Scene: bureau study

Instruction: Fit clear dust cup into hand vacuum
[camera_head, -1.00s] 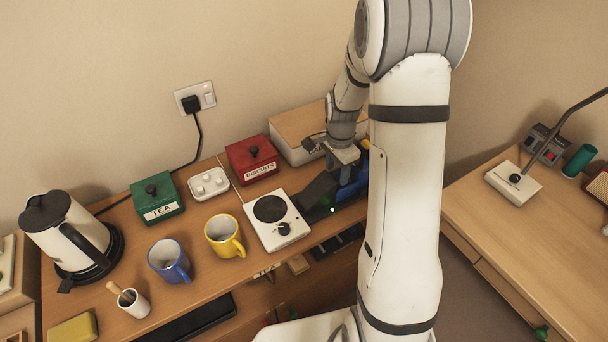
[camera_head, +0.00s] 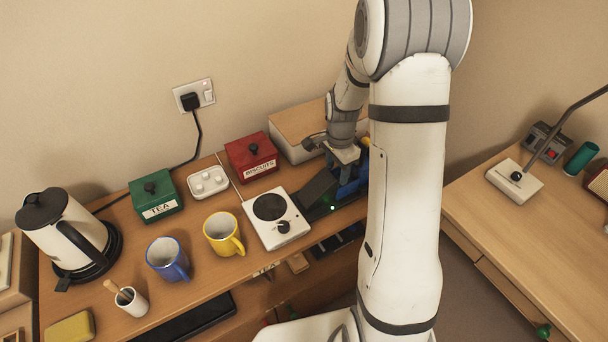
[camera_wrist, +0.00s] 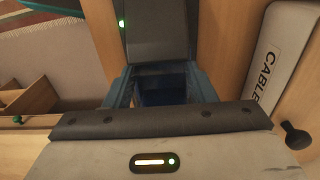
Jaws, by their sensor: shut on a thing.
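My gripper (camera_head: 347,172) points down at the right end of the wooden sideboard, partly hidden behind my arm. It is shut on a blue-tinted piece that appears to be the clear dust cup (camera_wrist: 163,88), seen just beyond the gripper's edge in the wrist view. The dark hand vacuum (camera_head: 318,188) lies directly beside and below the gripper, with a small green light near it. In the wrist view the vacuum's dark grey body (camera_wrist: 157,32) is straight ahead, close to the cup. I cannot tell whether cup and vacuum touch or how far the cup is seated.
A white hotplate (camera_head: 275,232) stands just left of the vacuum. A red biscuit tin (camera_head: 250,155) and a wood-lidded box (camera_head: 300,128) are behind. A box lettered CABLE (camera_wrist: 283,60) is close at right in the wrist view. Mugs and a kettle (camera_head: 62,232) stand farther left.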

